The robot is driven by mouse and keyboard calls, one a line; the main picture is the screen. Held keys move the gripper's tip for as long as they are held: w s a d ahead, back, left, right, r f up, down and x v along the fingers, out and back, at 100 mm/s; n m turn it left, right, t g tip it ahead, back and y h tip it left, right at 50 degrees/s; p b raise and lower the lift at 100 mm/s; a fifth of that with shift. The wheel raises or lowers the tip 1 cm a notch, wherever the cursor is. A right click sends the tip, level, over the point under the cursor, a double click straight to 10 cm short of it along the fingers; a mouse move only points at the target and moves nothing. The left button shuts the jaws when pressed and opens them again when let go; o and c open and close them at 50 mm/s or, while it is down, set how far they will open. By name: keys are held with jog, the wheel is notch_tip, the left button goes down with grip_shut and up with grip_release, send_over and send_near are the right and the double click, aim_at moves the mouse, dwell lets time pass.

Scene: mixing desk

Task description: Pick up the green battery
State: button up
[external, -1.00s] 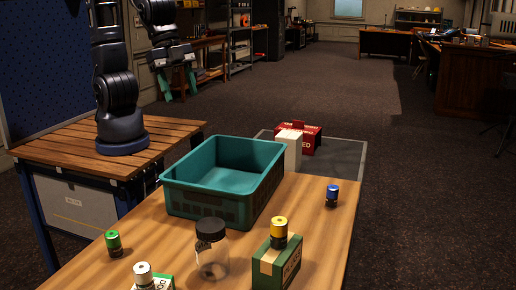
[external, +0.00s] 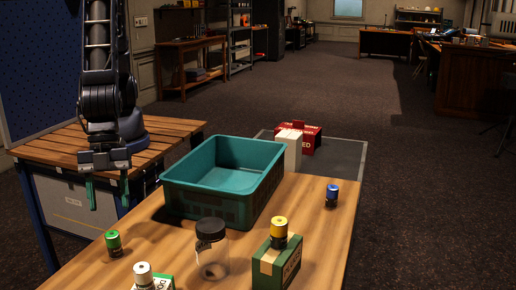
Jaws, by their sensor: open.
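The green battery (external: 114,243) stands upright near the left edge of the wooden table, with a green upper part and a dark lower part. My gripper (external: 107,194) hangs above and behind it in the picture, with its two green-tipped fingers spread apart and pointing down. Nothing is between the fingers. The gripper does not touch the battery, and open space lies between them.
A teal crate (external: 172,196) stands right of the gripper. A lidded jar (external: 212,255), a white battery (external: 143,275) on a box and a yellow battery (external: 279,233) on a green box (external: 277,265) stand near the front. A blue battery (external: 332,195) stands far right.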

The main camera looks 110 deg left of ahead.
aim_at(111, 233)
jog(key=shift+x, duration=5.35)
jog(key=c, duration=1.1)
jog(key=shift+c, duration=0.2)
jog(key=shift+r, duration=0.1)
